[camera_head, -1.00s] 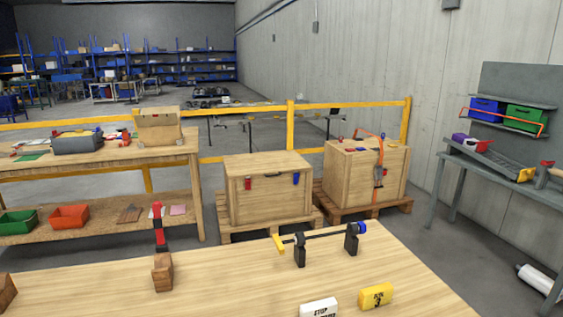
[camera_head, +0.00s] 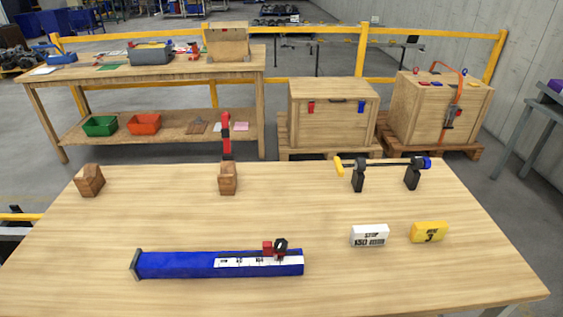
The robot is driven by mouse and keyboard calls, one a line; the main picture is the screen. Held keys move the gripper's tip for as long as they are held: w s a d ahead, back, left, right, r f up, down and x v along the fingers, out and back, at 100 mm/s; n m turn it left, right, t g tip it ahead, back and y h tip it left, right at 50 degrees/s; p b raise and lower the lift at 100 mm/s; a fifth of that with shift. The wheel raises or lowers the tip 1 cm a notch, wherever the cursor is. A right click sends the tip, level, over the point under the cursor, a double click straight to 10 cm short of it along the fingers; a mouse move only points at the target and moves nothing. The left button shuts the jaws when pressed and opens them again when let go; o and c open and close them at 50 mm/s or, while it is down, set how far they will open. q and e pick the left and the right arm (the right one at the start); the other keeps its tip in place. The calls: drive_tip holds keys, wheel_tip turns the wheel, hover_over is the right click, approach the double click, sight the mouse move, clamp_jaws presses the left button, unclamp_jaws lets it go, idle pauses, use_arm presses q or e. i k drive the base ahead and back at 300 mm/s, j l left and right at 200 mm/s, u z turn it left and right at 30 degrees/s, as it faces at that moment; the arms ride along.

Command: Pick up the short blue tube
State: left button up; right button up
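A long blue body (camera_head: 175,265) lies near the front of the wooden table (camera_head: 330,290). It has a dark end plate on its left and a white scale strip, with a small red and black piece (camera_head: 268,247) on top. I cannot tell for certain which of these blue parts is the short blue tube. Neither of my grippers shows in view.
Two brown wooden blocks (camera_head: 89,180) (camera_head: 228,184) stand at the back left, with a red upright piece (camera_head: 226,135) at the second. A white labelled block (camera_head: 369,236) and a yellow one (camera_head: 429,232) stand at the right. The table's left front is clear.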

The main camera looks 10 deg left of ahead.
sight(240, 263)
drive_tip(key=k+j, duration=0.1)
drive_tip(key=j, duration=0.9)
drive_tip(key=k+j, duration=0.15)
drive_tip(key=j, duration=0.35)
drive_tip(key=z, duration=0.05)
